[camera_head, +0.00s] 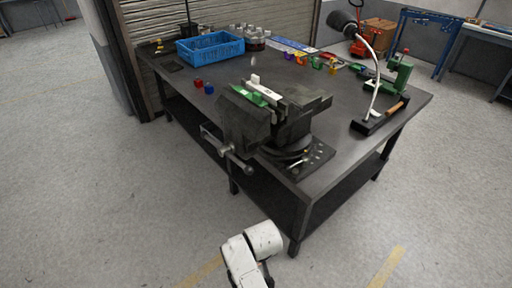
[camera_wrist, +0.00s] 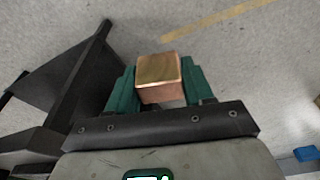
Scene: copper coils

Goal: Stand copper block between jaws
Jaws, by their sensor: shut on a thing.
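A copper block (camera_wrist: 158,76) sits between the green fingers of my gripper (camera_wrist: 158,88) in the wrist view. My gripper is shut on it, and the grey floor shows beyond it. In the head view, my white arm (camera_head: 250,256) is at the bottom, in front of the bench; the gripper and the block are not visible there. The dark bench vise with its jaws (camera_head: 290,103) stands at the bench's near corner. A green piece and a white piece lie at the top of the jaws.
The vise handle (camera_head: 238,165) juts past the bench edge. Floor in front is clear.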

